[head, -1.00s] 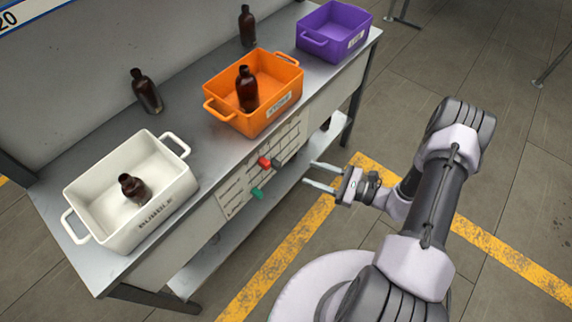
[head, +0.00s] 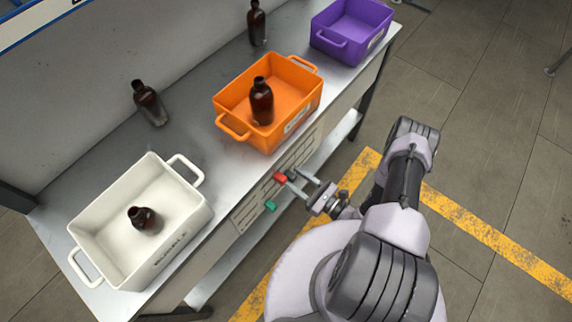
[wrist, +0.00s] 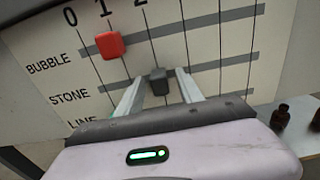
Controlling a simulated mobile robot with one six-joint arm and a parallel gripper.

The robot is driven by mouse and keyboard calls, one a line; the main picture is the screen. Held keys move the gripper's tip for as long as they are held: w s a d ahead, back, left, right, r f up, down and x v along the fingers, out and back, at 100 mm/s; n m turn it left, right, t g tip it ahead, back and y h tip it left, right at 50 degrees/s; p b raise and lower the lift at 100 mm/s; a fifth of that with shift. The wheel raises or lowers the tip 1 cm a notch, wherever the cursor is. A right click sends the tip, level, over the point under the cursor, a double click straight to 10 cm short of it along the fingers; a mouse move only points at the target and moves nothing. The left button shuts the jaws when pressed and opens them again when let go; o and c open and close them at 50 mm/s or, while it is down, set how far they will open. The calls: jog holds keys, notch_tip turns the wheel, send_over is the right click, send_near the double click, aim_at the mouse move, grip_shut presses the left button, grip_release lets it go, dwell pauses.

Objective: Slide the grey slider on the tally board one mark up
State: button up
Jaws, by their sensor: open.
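The tally board (wrist: 215,60) is a pale panel on the front of the bench, with rows BUBBLE, STONE and LINE and numbered marks. The dark grey slider (wrist: 159,86) sits on the STONE row, at about the second mark line after 0. My gripper (wrist: 160,73) is open at the board, one finger on each side of the grey slider, with small gaps visible. In the head view my gripper (head: 297,182) reaches the board from the right and partly covers the grey slider.
A red slider (wrist: 110,44) sits on the BUBBLE row near mark 1. A green slider (head: 270,206) shows lower on the board. Above are a white crate (head: 178,261), an orange crate (head: 228,106) and a purple crate (head: 333,42). Several amber bottles (head: 149,103) stand on the bench or in crates.

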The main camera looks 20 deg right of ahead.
jog(key=shift+w+a, duration=0.1)
jog(key=shift+a, duration=0.05)
jog(key=shift+c, duration=0.4)
grip_shut()
dwell(1.0)
